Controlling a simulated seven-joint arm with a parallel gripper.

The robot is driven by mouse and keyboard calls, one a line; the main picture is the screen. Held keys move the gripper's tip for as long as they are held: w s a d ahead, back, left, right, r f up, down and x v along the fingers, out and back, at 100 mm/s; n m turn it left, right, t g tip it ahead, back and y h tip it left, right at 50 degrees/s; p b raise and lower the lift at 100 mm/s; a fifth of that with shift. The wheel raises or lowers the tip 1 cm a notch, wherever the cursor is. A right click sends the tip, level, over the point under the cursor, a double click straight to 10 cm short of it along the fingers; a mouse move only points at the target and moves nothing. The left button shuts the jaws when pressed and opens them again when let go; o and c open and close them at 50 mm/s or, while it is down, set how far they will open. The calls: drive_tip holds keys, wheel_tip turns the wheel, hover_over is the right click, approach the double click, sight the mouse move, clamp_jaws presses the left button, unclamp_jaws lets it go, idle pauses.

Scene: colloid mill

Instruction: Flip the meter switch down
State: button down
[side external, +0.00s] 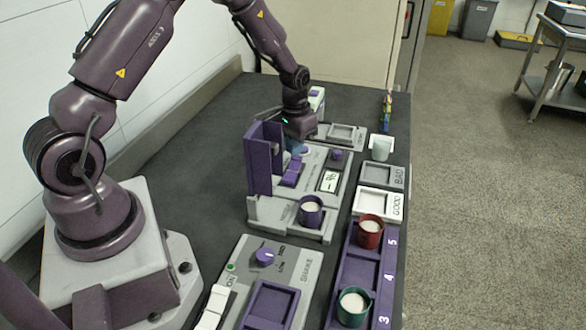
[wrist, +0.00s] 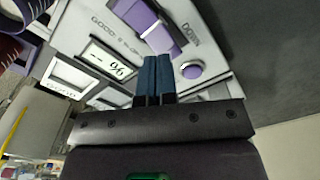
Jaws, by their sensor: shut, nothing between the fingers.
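The meter (side external: 322,205) is a light grey panel with a tall purple upright plate, a display reading "- %" (side external: 330,181) and a purple rocker switch (side external: 292,173). In the wrist view the switch (wrist: 148,24) lies at top centre, beside the printed word "DOWN". My gripper (side external: 297,147) is shut and empty, pointing down over the panel at the far end of the switch. In the wrist view my gripper's blue fingertips (wrist: 157,60) sit together at the switch's lower end, between the display and a round purple button (wrist: 191,71). I cannot tell whether they touch the switch.
A purple cup of white powder (side external: 311,210) stands on the meter's near end. To the right are GOOD (side external: 392,204) and BAD (side external: 384,175) trays, a white cup (side external: 380,147) and a numbered purple rack (side external: 365,290).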

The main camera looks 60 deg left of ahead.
sight(295, 165)
drive_tip(key=shift+f, duration=1.9)
idle(0.6)
drive_tip(key=shift+r, duration=3.55)
drive_tip(key=s, duration=0.1)
drive_tip(key=s+d+g, duration=0.1)
drive_tip(key=shift+s+f, duration=0.1)
drive_tip(key=shift+s, duration=0.3)
drive_tip(key=s+d+r+m+t, duration=0.1)
drive_tip(key=s+d+r+t, duration=0.1)
drive_tip(key=s+d+r, duration=0.2)
drive_tip(key=s+d+r+m+t, duration=0.1)
drive_tip(key=s+d+r+t, duration=0.1)
drive_tip(key=s+d+r, duration=0.3)
drive_tip(key=s+d+r+m+t, duration=0.1)
drive_tip(key=s+d+r, duration=0.3)
drive_tip(key=s+r, duration=0.5)
wheel_tip(295, 165, up, 6)
drive_tip(key=shift+s+d+r+t, duration=0.15)
drive_tip(key=shift+d+t, duration=0.1)
drive_tip(key=shift+t, duration=0.55)
